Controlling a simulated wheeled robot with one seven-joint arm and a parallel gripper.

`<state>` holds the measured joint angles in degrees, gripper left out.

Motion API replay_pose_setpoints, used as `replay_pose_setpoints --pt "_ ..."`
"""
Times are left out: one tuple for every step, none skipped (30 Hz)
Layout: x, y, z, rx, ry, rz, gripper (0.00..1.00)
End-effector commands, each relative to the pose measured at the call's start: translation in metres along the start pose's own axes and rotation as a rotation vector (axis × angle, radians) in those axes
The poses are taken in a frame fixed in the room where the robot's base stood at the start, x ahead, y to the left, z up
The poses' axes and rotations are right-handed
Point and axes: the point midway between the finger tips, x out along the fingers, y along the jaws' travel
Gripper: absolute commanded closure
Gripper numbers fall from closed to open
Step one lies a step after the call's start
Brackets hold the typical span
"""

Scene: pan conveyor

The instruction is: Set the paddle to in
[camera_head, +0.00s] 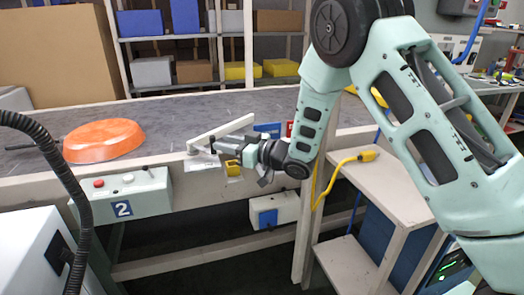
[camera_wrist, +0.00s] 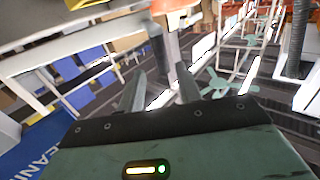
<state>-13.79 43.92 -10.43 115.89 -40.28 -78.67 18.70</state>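The paddle (camera_head: 222,131) is a pale bar lying slantwise over the grey conveyor belt (camera_head: 180,108), with its near end at a mount on the front rail. My gripper (camera_head: 216,146) is at the rail, close beside that near end. In the wrist view the two fingers of my gripper (camera_wrist: 160,80) stand apart. A pale bar shows just beyond them, but I cannot tell whether they touch it. An orange pan (camera_head: 104,139) lies on the belt to the left of the paddle, its dark handle pointing left. Any position marking at the paddle's mount is unreadable.
A control box (camera_head: 122,193) marked 2 hangs on the front rail at left. A yellow part (camera_head: 233,168) sits just below my gripper. A white box with a blue panel (camera_head: 268,218) hangs lower. A side table (camera_head: 385,182) stands at right. Shelves with boxes stand behind.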

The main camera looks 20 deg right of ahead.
Motion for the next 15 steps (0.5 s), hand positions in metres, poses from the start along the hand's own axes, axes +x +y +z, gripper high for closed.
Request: replay_pose_setpoints --pt "-0.014 0.001 0.000 0.003 0.000 0.005 0.65" --pt "-0.021 0.002 0.000 0.002 -0.002 0.005 0.65" --pt "-0.030 0.002 0.000 0.001 -0.001 0.006 0.65" --pt "-0.038 0.002 0.000 0.001 0.000 0.005 0.65" --pt "-0.045 0.002 0.000 0.002 -0.001 0.006 0.65" --pt "-0.054 0.002 0.000 0.002 0.000 0.006 0.65" --pt "-0.061 0.002 0.000 0.001 -0.001 0.006 0.65" --pt "-0.068 0.002 0.000 0.001 0.000 0.006 0.65" --pt "-0.077 0.002 0.000 0.001 0.001 0.007 0.65" --pt "-0.083 0.002 0.000 0.001 0.000 0.007 0.65" --pt "-0.089 0.002 0.000 0.001 0.000 0.007 0.65" --pt "-0.096 0.002 0.000 0.000 0.001 0.006 0.65" --pt "-0.101 0.002 0.000 0.001 0.000 0.006 0.65" --pt "-0.106 0.003 0.000 0.000 0.000 0.007 0.65" --pt "-0.111 0.002 0.000 0.000 0.001 0.006 0.65"
